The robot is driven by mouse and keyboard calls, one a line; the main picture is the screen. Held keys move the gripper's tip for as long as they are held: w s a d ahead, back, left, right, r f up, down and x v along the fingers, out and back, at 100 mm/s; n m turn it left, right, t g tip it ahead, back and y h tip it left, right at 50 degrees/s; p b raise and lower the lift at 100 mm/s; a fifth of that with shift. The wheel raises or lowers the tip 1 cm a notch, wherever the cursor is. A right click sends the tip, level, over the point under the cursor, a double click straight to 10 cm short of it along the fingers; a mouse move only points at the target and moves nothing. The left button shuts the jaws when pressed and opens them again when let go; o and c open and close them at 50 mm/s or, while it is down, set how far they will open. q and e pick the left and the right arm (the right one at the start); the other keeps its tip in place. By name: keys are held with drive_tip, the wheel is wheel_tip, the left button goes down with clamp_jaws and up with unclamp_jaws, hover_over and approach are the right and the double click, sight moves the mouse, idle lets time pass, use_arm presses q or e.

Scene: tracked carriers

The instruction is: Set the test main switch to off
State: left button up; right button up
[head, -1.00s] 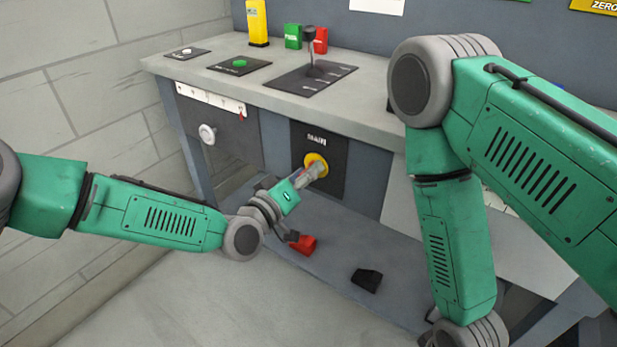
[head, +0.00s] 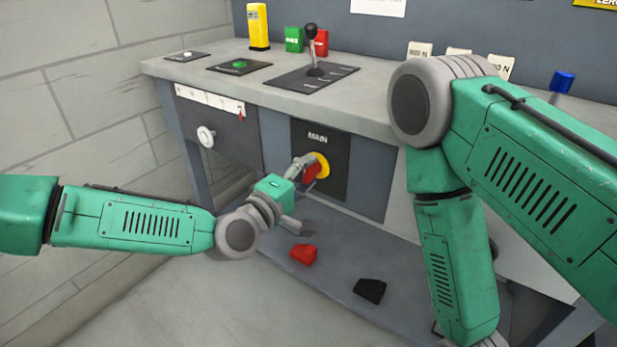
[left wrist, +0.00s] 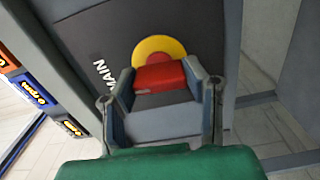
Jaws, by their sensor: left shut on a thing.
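The main switch is a red handle (head: 312,172) on a yellow disc (head: 322,160), set in a black panel (head: 335,150) marked MAIN on the bench front. In the left wrist view the red handle (left wrist: 160,76) lies between the two fingers, with the yellow disc (left wrist: 160,44) behind it. My left gripper (head: 308,168) is shut on the handle, one finger at each side; it also shows in the left wrist view (left wrist: 160,86). The fingers partly hide the handle in the head view, and its exact angle is hard to tell. My right gripper is out of view.
A white knob (head: 206,136) is on the front, left of the MAIN panel. A lever (head: 313,55) stands on the bench top. A red block (head: 303,254) and a black block (head: 370,290) lie on the lower shelf. My right arm covers the bench's right part.

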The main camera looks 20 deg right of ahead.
use_arm(q)
drive_tip(key=shift+w+a+f+n, duration=0.1)
drive_tip(key=shift+a+f+n, duration=0.2)
drive_tip(key=shift+n, duration=0.2)
drive_tip(key=o, duration=1.1)
drive_tip(key=shift+o, duration=0.2)
drive_tip(key=shift+r, duration=0.15)
